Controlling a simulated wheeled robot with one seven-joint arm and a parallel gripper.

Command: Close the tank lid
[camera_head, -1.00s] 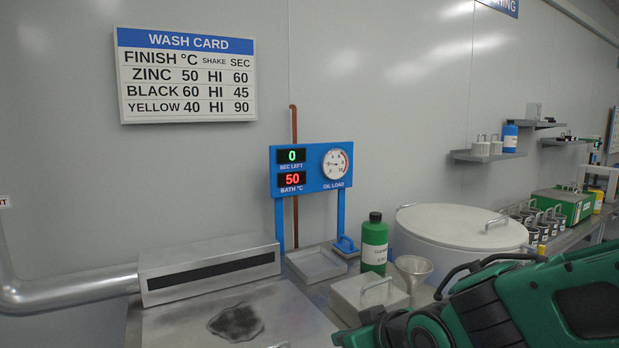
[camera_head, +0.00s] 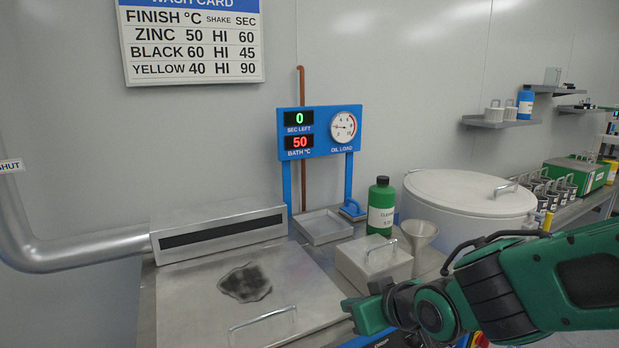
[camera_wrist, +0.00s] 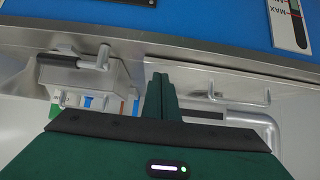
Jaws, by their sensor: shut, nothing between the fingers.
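The tank lid (camera_head: 215,305) is a flat grey metal plate at the lower left of the head view. It carries a dark oily patch (camera_head: 245,282) and a bar handle (camera_head: 264,320) near its front edge. It looks flat, with no gap seen, though its front edge is cut off by the picture. My gripper (camera_head: 362,312) is to the right of the lid, near its right edge, apart from the handle. In the wrist view my fingers (camera_wrist: 161,97) are together and hold nothing. Whether they touch anything cannot be told.
A vent box (camera_head: 220,230) stands behind the lid. A small lidded box (camera_head: 372,262), a green bottle (camera_head: 381,208), a funnel (camera_head: 420,236) and a large round drum (camera_head: 470,205) stand to the right. A shallow tray (camera_head: 324,227) lies below the display panel (camera_head: 320,132).

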